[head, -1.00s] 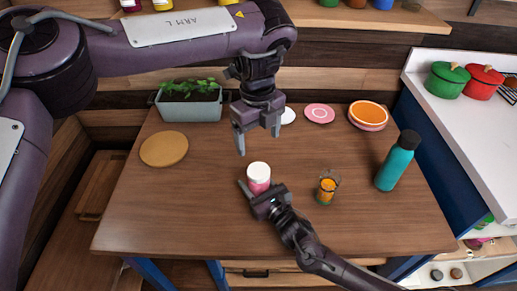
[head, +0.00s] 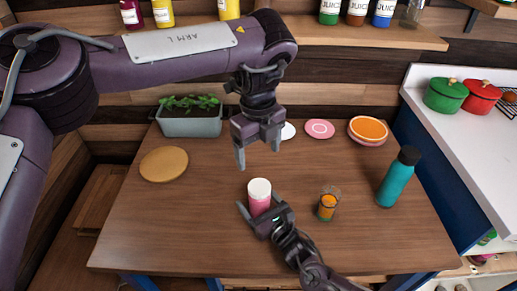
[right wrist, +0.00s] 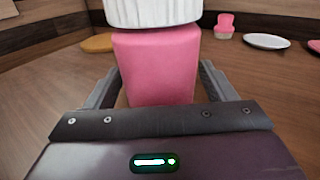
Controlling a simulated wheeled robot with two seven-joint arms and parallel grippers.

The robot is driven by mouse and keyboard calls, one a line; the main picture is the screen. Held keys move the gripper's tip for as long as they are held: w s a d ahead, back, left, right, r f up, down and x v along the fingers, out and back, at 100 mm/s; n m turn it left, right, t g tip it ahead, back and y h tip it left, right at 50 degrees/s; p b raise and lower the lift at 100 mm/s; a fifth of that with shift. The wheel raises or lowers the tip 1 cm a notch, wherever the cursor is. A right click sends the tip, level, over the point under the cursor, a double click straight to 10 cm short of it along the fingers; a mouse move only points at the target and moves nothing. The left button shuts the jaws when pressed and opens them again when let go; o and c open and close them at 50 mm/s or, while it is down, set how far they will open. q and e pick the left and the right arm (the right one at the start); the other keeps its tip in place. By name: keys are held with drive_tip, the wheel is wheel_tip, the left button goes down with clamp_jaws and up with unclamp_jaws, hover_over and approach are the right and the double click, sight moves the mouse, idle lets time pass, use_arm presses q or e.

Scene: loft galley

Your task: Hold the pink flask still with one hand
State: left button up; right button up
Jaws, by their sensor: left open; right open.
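The pink flask (head: 260,204), with a white ribbed cap, stands upright on the wooden table (head: 210,230). My right gripper (head: 259,206) is open at the flask, its fingers on either side. In the right wrist view the flask (right wrist: 158,68) fills the space between the spread fingers (right wrist: 158,85); I cannot tell whether either finger touches it. My left gripper (head: 258,158) is open and empty, its fingers pointing down, above the table and behind the flask in the picture.
A glass with orange contents (head: 328,204) and a teal bottle (head: 396,182) stand to the right. A round tan board (head: 164,164), planter (head: 190,125), pink plate (head: 320,129) and orange plate (head: 368,129) lie farther back. The table's front left is clear.

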drive_tip(key=v, duration=0.7)
drive_tip(key=shift+f, duration=0.1)
